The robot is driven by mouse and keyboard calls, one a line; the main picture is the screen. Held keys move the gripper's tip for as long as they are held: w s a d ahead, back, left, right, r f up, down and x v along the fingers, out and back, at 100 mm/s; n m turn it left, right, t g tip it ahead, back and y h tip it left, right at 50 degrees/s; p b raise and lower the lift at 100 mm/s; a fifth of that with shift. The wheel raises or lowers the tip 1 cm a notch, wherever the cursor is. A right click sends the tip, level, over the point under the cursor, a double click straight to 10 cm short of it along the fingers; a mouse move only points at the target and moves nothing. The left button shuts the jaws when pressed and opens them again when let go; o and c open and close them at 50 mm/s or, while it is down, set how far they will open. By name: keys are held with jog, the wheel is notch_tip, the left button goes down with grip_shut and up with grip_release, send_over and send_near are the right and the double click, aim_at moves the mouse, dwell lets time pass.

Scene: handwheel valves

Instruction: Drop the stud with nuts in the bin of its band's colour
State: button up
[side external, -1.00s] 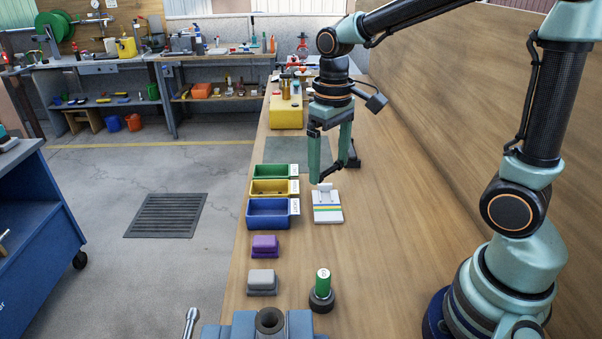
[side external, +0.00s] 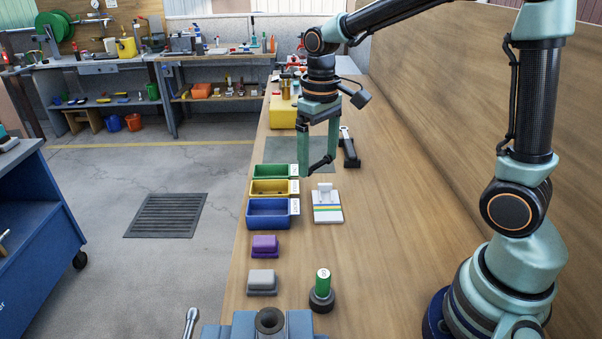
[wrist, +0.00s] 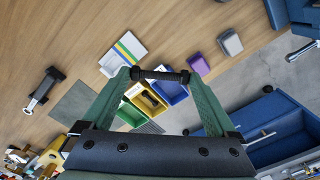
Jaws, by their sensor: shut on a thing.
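My gripper (side external: 319,164) is shut on a dark stud with nuts (wrist: 160,75), which lies crosswise between the two green fingertips. In the side view it hangs above the bench, a little right of and higher than the bins. No coloured band can be made out on the stud. Three open bins stand in a row along the bench's left edge: green (side external: 275,171), yellow (side external: 273,188) and blue (side external: 268,208), each with a white label at its right. In the wrist view a dark shape shows inside the yellow bin (wrist: 147,98).
A white striped board (side external: 327,209) lies right of the bins. A black stand (side external: 349,153) is behind it. Purple (side external: 265,244) and grey (side external: 262,281) blocks, a green-topped cylinder (side external: 322,285) and a blue vise (side external: 245,325) are nearer. The bench's right side is clear.

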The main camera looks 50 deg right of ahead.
jog(key=w+d+f, duration=0.3)
jog(key=w+d, duration=0.1)
jog(key=w, duration=0.5)
jog(key=w+d+f, duration=0.3)
jog(key=w+f, duration=0.1)
jog(key=w, duration=0.6)
jog(key=shift+d+f, duration=0.15)
jog(key=shift+f, duration=3.15)
jog(key=shift+f, duration=0.3)
jog(key=o, duration=1)
jog(key=shift+o, duration=0.2)
jog(key=shift+r, duration=0.1)
